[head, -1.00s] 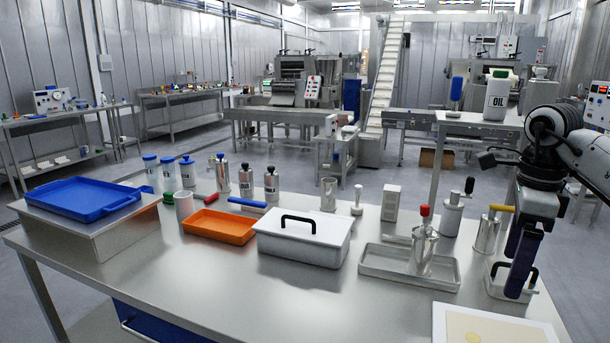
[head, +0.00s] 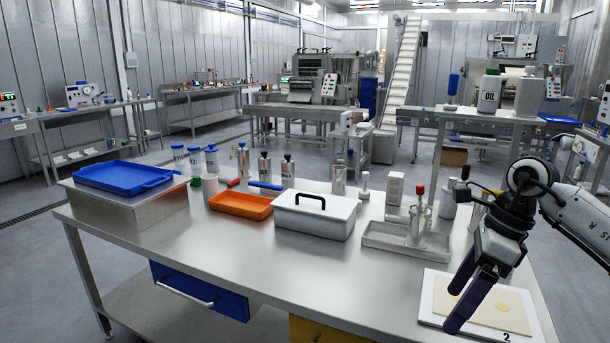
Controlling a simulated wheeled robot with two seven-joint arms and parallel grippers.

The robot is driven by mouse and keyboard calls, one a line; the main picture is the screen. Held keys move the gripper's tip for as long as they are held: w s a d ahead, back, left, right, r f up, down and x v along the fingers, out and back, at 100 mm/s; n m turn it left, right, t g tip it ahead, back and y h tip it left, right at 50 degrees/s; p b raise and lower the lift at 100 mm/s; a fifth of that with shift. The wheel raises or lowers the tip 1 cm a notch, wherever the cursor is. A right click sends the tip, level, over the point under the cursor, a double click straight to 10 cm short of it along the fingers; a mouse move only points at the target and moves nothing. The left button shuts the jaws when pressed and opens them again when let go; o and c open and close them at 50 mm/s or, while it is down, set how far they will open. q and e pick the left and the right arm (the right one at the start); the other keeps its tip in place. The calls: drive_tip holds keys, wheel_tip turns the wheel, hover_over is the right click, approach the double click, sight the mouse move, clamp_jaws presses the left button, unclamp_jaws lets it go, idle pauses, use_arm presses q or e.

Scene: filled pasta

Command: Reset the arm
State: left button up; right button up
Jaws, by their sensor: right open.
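My right gripper (head: 470,303) hangs at the right side of the head view, with its dark fingers pointing down in front of the white board. It is open, and I see nothing held between its fingers. My right arm comes in from the right edge. My left gripper is not in view.
The steel table (head: 230,238) holds a blue tray (head: 125,176) on a steel box, an orange tray (head: 240,205), a white lidded box (head: 316,216) and a grey tray (head: 385,240) with a red-topped tool. Bottles stand behind. The table's front middle is clear.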

drive_tip(key=s+a+f+m+t+y, duration=0.25)
drive_tip(key=a+m+y, duration=0.45)
drive_tip(key=a, duration=0.7)
drive_tip(key=s+a+f+m+t+y, duration=0.1)
drive_tip(key=s+a+m+t+y, duration=0.2)
drive_tip(key=a+y, duration=0.85)
drive_tip(key=d+f+m+t+h, duration=0.3)
drive_tip(key=f+m+t+h, duration=0.3)
drive_tip(key=m, duration=0.6)
drive_tip(key=d+f+m+t+h, duration=0.2)
drive_tip(key=f+m+t+h, duration=0.2)
drive_tip(key=f+m+h, duration=0.6)
drive_tip(key=s+d+f+m+g+h, duration=0.1)
drive_tip(key=s+d+f+m+g, duration=0.2)
drive_tip(key=s+f+m, duration=0.3)
drive_tip(key=s+d+f+m+g+h, duration=0.2)
drive_tip(key=s+d+f+m+g, duration=0.1)
drive_tip(key=s+f+m, duration=0.3)
drive_tip(key=s+f+g, duration=0.1)
drive_tip(key=s+f, duration=0.1)
drive_tip(key=s, duration=0.2)
drive_tip(key=shift+s+f+m, duration=0.15)
drive_tip(key=shift+s+m, duration=0.2)
drive_tip(key=shift+m, duration=0.05)
drive_tip(key=shift+h, duration=0.25)
